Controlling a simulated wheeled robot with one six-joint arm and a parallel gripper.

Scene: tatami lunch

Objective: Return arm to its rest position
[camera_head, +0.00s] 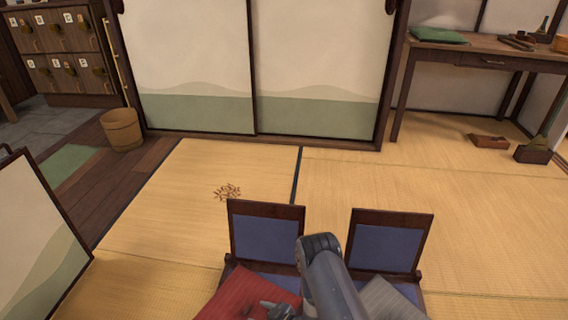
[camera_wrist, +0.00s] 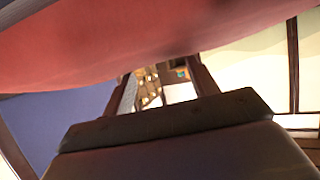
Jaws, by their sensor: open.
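My arm comes up from the bottom middle of the head view, its grey link in front of the gap between two low chairs. My gripper (camera_head: 278,310) shows only in part at the bottom edge, over or beside a red cushion (camera_head: 238,296). It is open, and I see nothing held in it. In the wrist view a red surface, likely the red cushion (camera_wrist: 120,45), fills the top close to the camera. A dark blocky shape fills the bottom of that view, and I cannot tell what it is.
Two legless chairs with blue backs, left (camera_head: 264,240) and right (camera_head: 388,240), stand close to the arm. A grey cushion (camera_head: 388,299) lies at the right one. A folding screen (camera_head: 38,240) stands at left, a desk (camera_head: 480,50) at back right. Tatami between is mostly clear.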

